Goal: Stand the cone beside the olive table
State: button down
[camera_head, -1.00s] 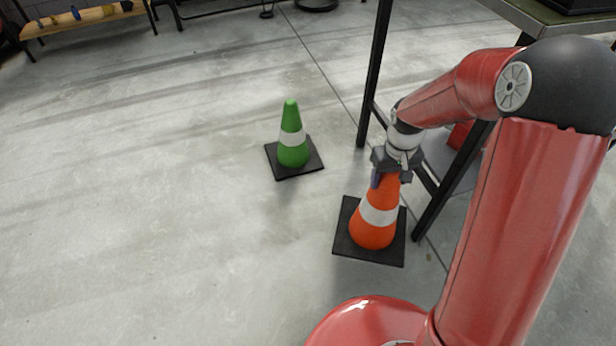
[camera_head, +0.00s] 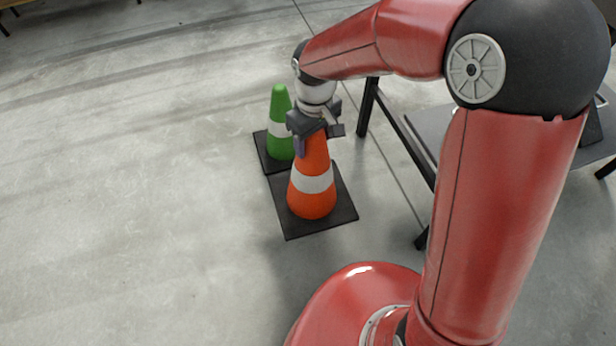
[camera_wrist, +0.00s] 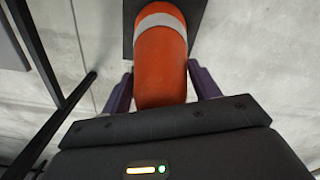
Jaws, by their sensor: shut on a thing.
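An orange cone (camera_head: 312,200) with a white band and a black square base is in the middle of the head view. My gripper (camera_head: 312,135) is shut on its top, and the cone is upright. It also shows in the wrist view (camera_wrist: 160,65) between the two fingers (camera_wrist: 160,90). I cannot tell whether its base touches the floor.
A green cone (camera_head: 280,135) with a white band stands just behind the orange cone, partly hidden by my gripper. The grey concrete floor (camera_head: 130,200) to the left is clear. A table leg (camera_head: 367,107) stands to the right of my gripper.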

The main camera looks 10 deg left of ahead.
aim_at(312, 169)
notch_tip(312, 169, down, 17)
jog(key=b, duration=0.3)
jog(key=shift+r, duration=0.1)
jog(key=shift+c, duration=1.9)
grip_release()
notch_tip(312, 169, up, 12)
jog(key=shift+f+p, duration=0.1)
jog(key=shift+p, duration=1.1)
